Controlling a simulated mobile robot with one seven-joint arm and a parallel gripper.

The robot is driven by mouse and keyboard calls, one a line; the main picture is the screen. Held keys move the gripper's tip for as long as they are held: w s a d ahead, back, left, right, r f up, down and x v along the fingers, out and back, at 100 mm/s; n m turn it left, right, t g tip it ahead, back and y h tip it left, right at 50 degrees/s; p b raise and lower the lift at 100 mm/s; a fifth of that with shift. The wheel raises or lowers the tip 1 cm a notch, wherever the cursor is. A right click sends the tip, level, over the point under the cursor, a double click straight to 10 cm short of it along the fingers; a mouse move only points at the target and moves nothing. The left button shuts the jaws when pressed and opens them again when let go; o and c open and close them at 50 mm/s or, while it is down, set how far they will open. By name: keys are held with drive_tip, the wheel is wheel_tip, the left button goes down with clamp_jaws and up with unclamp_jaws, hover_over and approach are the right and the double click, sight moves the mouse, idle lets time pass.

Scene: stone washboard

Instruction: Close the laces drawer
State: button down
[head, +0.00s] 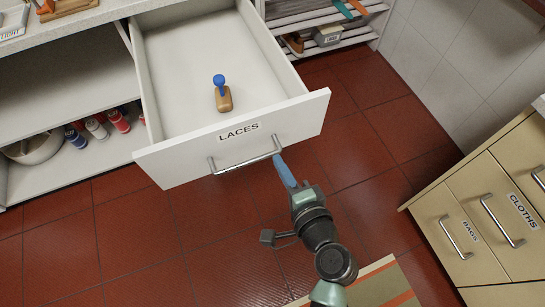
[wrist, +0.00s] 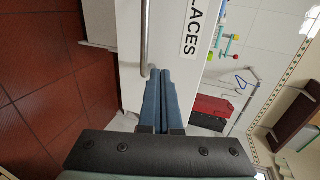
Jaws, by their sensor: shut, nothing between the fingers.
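The white laces drawer (head: 290,113) is pulled well out of the white cabinet, and its front carries the label "LACES" and a metal bar handle. Inside it lies a small wooden object with a blue knob (head: 223,98). My gripper (head: 279,160) is shut and empty, with its blue fingers at the right end of the handle (head: 245,164). In the wrist view my gripper (wrist: 160,75) points at the drawer front (wrist: 178,40) beside the handle (wrist: 144,40). I cannot tell whether the fingertips touch the front.
An open shelf with several bottles (head: 119,121) and a bowl (head: 38,145) is at the left. A wooden drawer unit (head: 475,218) labelled "BAGS" and "CLOTHS" stands at the right. A striped mat (head: 375,285) lies below. Red tiled floor between is clear.

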sight(263, 136)
drive_tip(key=x, duration=0.7)
drive_tip(key=shift+w, duration=0.2)
